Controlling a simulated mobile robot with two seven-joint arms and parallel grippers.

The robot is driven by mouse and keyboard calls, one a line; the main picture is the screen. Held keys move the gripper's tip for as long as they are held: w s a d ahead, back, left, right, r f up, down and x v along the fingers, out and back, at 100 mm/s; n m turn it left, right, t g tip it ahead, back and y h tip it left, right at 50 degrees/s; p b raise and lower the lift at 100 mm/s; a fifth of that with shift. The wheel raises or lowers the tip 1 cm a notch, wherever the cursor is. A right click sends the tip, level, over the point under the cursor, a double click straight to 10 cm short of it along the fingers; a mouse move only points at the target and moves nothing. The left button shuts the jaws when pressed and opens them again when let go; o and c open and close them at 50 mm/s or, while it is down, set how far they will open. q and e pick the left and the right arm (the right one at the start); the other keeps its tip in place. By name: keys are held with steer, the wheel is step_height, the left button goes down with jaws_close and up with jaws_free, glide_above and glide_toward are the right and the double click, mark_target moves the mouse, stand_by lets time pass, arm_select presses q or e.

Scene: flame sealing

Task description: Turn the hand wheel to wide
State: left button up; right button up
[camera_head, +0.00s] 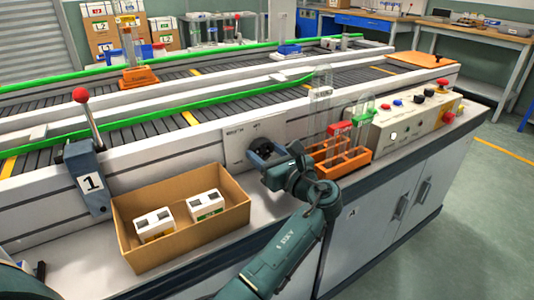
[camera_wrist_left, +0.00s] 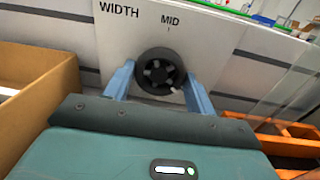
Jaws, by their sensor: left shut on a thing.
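The dark round hand wheel (camera_head: 261,145) sits on a light plate (camera_head: 236,146) on the conveyor's side. In the left wrist view the wheel (camera_wrist_left: 160,70) has spokes, and a small pale mark shows at its lower right. The plate (camera_wrist_left: 215,40) reads WIDTH and MID, with a tick below MID above the wheel. A wide label is not readable. My left gripper (camera_head: 268,160) is shut on the wheel, one blue finger on each side, as the left wrist view shows (camera_wrist_left: 160,82). My right gripper is not in view.
An open cardboard box (camera_head: 180,248) with two white cartons stands left of the wheel. An orange rack (camera_head: 340,160) with clear tubes and a control box (camera_head: 415,118) with buttons stand right. A red-knobbed lever (camera_head: 88,115) on a base marked 1 is far left.

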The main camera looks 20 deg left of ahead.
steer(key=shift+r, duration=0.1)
arm_select(q)
steer(key=shift+n+p, duration=0.3)
steer(key=shift+r+n+p, duration=0.1)
steer(key=shift+n+p, duration=0.35)
steer(key=shift+n, duration=0.25)
steer(key=shift+n+p, duration=0.45)
steer(key=shift+n, duration=1.45)
steer(key=shift+n+h, duration=0.3)
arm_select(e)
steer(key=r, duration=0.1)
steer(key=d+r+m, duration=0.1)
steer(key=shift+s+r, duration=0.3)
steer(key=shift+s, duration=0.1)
arm_select(q)
steer(key=o, duration=1)
